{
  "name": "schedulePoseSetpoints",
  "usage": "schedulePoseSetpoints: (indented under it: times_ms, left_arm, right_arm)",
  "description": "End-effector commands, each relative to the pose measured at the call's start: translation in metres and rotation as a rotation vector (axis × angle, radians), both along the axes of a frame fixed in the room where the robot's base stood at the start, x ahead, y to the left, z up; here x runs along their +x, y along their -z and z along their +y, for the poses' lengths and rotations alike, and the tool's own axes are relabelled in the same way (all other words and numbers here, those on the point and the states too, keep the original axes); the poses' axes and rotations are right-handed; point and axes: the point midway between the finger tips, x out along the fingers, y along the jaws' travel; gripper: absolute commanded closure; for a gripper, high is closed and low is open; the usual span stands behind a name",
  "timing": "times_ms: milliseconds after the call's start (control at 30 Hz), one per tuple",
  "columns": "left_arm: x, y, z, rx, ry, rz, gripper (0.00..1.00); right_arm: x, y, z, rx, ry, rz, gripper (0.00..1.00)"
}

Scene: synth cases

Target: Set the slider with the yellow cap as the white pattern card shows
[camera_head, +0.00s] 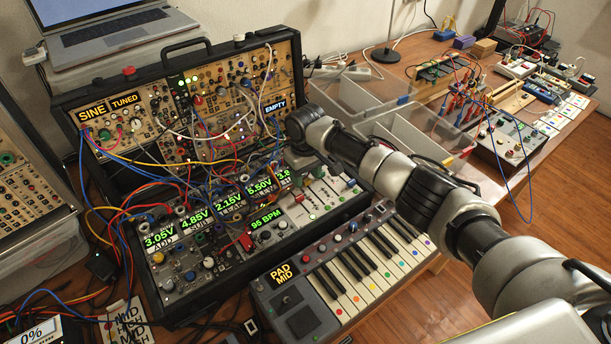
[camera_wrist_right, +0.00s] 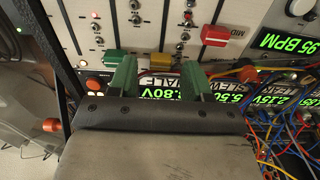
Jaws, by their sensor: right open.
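The slider panel (camera_wrist_right: 150,20) is light grey. In the right wrist view a yellow cap (camera_wrist_right: 160,58) lies between the two green fingers of my right gripper (camera_wrist_right: 158,72), which is open. I cannot tell whether the fingers touch the cap. A green cap (camera_wrist_right: 114,56) is by the left finger, and a red cap (camera_wrist_right: 215,36) stands to the right, beside a MID label. In the head view my right arm (camera_head: 380,165) reaches over the panel and hides the yellow cap. The white pattern card (camera_head: 126,322) lies at the lower left; it reads MID, then HIGH-like lines, partly cut off.
Many coloured patch cables (camera_head: 190,165) crowd the panels left of the arm; some show right of the fingers in the wrist view (camera_wrist_right: 285,115). A keyboard (camera_head: 345,265) stands in front, clear bins (camera_head: 420,130) behind. A laptop (camera_head: 115,30) sits above the case.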

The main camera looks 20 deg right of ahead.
Motion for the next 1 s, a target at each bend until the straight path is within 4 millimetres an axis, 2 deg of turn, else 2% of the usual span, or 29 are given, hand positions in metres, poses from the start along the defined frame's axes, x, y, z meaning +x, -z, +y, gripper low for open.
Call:
schedulePoseSetpoints:
  times_ms: [300, 500, 667, 1000]
  left_arm:
    - [0.003, 0.002, -0.001, -0.001, 0.000, -0.005, 0.66]
    - [0.003, 0.004, -0.001, -0.001, 0.000, -0.005, 0.66]
    - [0.003, 0.004, -0.001, -0.001, 0.000, -0.005, 0.66]
    - [0.003, 0.004, -0.001, -0.001, 0.000, -0.005, 0.66]
  right_arm:
    - [0.001, -0.063, 0.000, 0.001, -0.001, -0.006, 0.51]
    - [0.001, -0.091, 0.000, 0.001, -0.001, -0.005, 0.51]
    - [0.001, -0.099, 0.000, 0.000, -0.001, -0.003, 0.51]
    - [0.001, -0.099, 0.000, 0.000, -0.001, -0.003, 0.51]
